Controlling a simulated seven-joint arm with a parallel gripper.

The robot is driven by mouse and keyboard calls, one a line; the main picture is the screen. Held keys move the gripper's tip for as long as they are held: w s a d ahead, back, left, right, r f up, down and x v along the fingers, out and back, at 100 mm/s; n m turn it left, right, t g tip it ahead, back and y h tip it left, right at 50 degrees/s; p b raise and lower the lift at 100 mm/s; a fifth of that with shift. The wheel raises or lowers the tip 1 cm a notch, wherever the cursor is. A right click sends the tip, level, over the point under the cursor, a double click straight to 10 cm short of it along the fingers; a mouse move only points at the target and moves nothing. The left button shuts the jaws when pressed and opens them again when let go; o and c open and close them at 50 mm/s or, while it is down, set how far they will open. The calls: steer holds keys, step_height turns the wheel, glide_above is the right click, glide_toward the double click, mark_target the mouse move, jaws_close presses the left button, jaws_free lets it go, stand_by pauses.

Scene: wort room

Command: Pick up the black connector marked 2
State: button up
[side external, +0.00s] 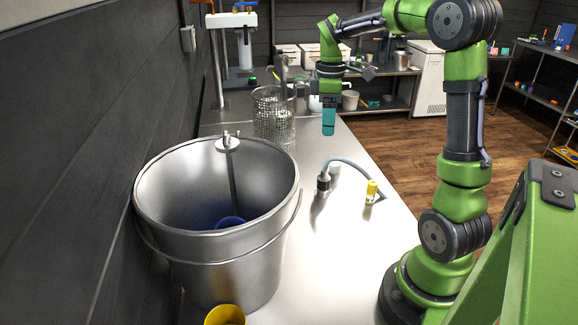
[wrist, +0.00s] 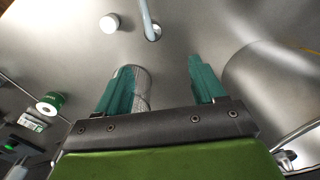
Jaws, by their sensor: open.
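A dark grey and black connector (side external: 323,184) stands on the steel bench, with a grey cable (side external: 352,164) arching from it to the right. I cannot read a 2 on it. A yellow-capped piece (side external: 372,189) is near the cable's other end. My gripper (side external: 328,128) hangs above the bench behind the connector, teal fingers pointing down, apart from it. In the wrist view my gripper (wrist: 160,82) has its fingers spread with nothing held between them. A grey cable (wrist: 147,14) shows at the top there; I cannot pick out the connector for certain.
A large steel bucket (side external: 190,255) stands left of the connector, with a blue item (side external: 230,223) inside. A wire mesh basket (side external: 272,112) stands behind. A yellow cup (side external: 225,315) is at the front. Bare bench (side external: 340,260) lies in front of the connector.

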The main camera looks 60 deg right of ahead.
steer(key=f+m, duration=0.2)
steer(key=m, duration=0.3)
glide_toward(323, 180)
steer(key=f, duration=0.5)
steer(key=shift+d+f, duration=0.3)
steer(key=shift+f, duration=0.05)
steer(key=shift+w+d+f, duration=0.1)
steer(key=shift+d+f, duration=0.05)
steer(key=shift+f, duration=1.2)
steer(key=shift+w+d+f, duration=0.15)
steer(key=shift+f, duration=1.2)
steer(key=shift+c, duration=0.5)
steer(key=c, duration=0.9)
steer(key=shift+c, duration=0.7)
steer(key=shift+r, duration=0.2)
